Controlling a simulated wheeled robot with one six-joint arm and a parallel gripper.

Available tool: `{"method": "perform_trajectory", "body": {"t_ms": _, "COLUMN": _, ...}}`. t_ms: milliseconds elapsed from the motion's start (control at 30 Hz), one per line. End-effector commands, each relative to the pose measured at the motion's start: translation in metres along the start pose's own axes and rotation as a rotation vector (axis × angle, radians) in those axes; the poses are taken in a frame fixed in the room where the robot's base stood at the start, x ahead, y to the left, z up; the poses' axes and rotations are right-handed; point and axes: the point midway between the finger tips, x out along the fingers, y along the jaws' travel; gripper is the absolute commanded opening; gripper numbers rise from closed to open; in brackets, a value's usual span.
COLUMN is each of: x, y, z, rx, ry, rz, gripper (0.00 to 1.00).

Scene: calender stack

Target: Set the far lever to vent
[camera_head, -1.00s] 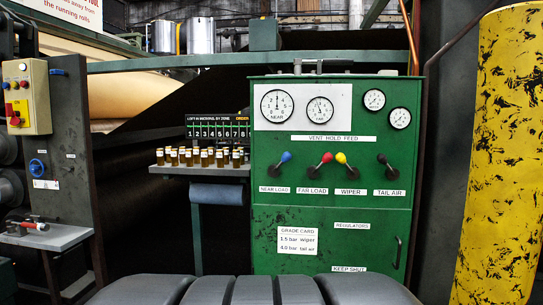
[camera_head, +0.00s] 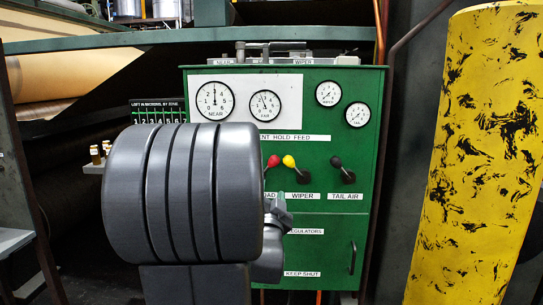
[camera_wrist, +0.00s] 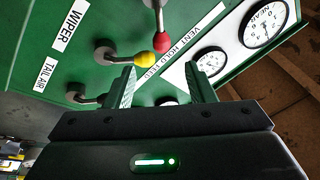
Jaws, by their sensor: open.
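The far lever has a red knob (camera_head: 273,161); its base and part of its FAR LOAD label are hidden behind my arm in the head view. Its red knob (camera_wrist: 162,42) and shaft show at the top of the wrist view. The yellow-knobbed wiper lever (camera_head: 289,161) leans left, its knob close to the red one. My gripper (camera_wrist: 161,82) is open and empty, its fingers pointing at the panel just below the red and yellow knobs in the wrist picture. The VENT HOLD FEED strip (camera_wrist: 190,45) runs beside the levers.
The green cabinet (camera_head: 325,235) carries gauges (camera_head: 265,105) above the levers. The black tail air lever (camera_head: 336,161) stands to the right. A yellow, black-flecked column (camera_head: 475,150) is at far right. My arm covers the blue near lever's place.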

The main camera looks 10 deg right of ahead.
Motion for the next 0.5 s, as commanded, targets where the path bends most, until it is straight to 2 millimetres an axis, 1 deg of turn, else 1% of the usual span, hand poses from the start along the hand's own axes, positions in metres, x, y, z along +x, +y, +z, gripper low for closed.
{"method": "perform_trajectory", "body": {"t_ms": 33, "x": 0.002, "y": -0.001, "z": -0.003, "rx": 0.004, "ry": 0.011, "rz": -0.004, "gripper": 0.49}}
{"method": "perform_trajectory", "body": {"t_ms": 167, "x": 0.014, "y": -0.001, "z": -0.003, "rx": 0.005, "ry": 0.015, "rz": -0.006, "gripper": 0.49}}
{"method": "perform_trajectory", "body": {"t_ms": 267, "x": 0.030, "y": -0.001, "z": -0.003, "rx": 0.004, "ry": 0.015, "rz": -0.006, "gripper": 0.49}}
{"method": "perform_trajectory", "body": {"t_ms": 500, "x": 0.081, "y": -0.001, "z": -0.003, "rx": 0.005, "ry": 0.013, "rz": -0.005, "gripper": 0.49}}
